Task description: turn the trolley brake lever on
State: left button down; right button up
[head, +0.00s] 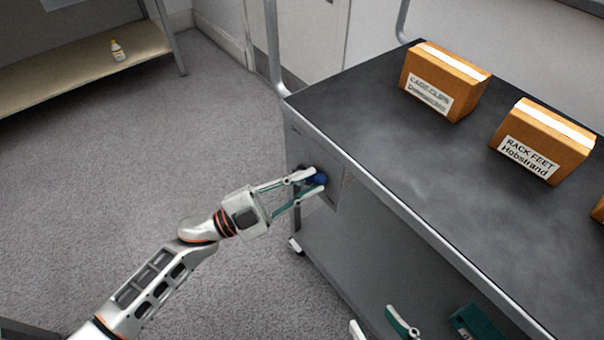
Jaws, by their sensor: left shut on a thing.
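The trolley (400,222) stands at the right, with a dark top and a grey panel on its near left corner.
A box labelled cage clips (437,90) and a box labelled rack feet (535,150) stand on the trolley top. A teal object (477,322) is low at the bottom right. A shelf (90,65) with a small bottle (117,50) stands far left. The carpet between is clear.

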pick_arm(q)
jog(key=shift+s+d+f+m+g+y, duration=0.15)
jog(key=shift+s+d+f+m+g, duration=0.2)
jog(key=shift+m, duration=0.55)
jog(key=shift+s+f+m+g+y, duration=0.15)
jog(key=shift+f+m+g, duration=0.3)
jog(key=shift+m, duration=0.45)
jog(key=c, duration=1.9)
grip_release()
jog(key=v, duration=1.2)
